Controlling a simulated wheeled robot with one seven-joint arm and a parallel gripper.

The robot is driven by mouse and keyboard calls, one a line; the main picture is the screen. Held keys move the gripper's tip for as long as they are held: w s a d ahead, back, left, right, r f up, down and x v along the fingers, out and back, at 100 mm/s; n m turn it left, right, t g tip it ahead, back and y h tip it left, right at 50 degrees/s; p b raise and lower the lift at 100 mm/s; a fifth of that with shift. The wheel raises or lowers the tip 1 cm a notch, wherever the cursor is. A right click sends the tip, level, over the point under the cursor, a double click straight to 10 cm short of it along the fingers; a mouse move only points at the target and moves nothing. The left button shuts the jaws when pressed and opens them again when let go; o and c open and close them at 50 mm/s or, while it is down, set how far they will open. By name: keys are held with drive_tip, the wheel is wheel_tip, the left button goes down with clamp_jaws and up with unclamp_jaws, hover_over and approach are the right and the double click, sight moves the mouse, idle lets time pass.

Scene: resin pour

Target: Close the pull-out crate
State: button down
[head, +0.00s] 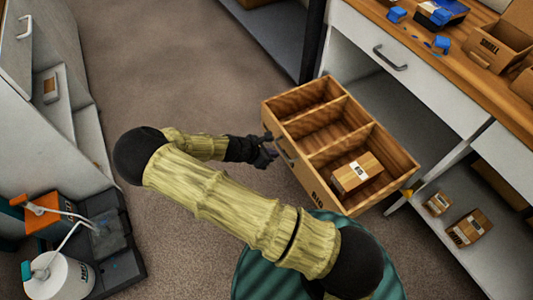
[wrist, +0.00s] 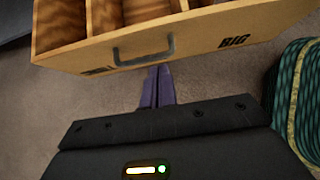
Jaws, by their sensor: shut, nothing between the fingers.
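The pull-out crate (head: 359,202) is a wooden drawer with several compartments, pulled out from under the workbench at the right in the head view. A small cardboard box (head: 357,173) lies in its nearest compartment. In the wrist view the crate's front (wrist: 200,38) spans the top, with a grey handle (wrist: 144,56) and the word BIG. My gripper (head: 272,152) is at the crate's front face, close to the handle. In the wrist view its purple fingers (wrist: 157,80) are together and empty, just below the handle; whether they touch the front I cannot tell.
The workbench (head: 455,50) has a white drawer with a handle (head: 390,58) above the crate. Small boxes (head: 468,228) lie on a low shelf at right. Bottles and a dark tray (head: 112,270) stand at lower left. Carpet (head: 190,60) is clear between the cabinets.

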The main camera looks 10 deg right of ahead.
sight(295, 150)
drive_tip(key=d+f, duration=0.1)
drive_tip(key=w+d+f+b, duration=0.1)
drive_tip(key=d, duration=0.1)
drive_tip(key=w+d+f+b, duration=0.1)
drive_tip(key=d, duration=0.1)
drive_tip(key=shift+w+d+f, duration=0.1)
drive_tip(key=shift+d+f, duration=0.05)
drive_tip(key=shift+d, duration=0.1)
drive_tip(key=shift+w+d+b, duration=0.25)
drive_tip(key=shift+d+b, duration=0.05)
drive_tip(key=shift+d, duration=0.25)
drive_tip(key=shift+w+d, duration=0.1)
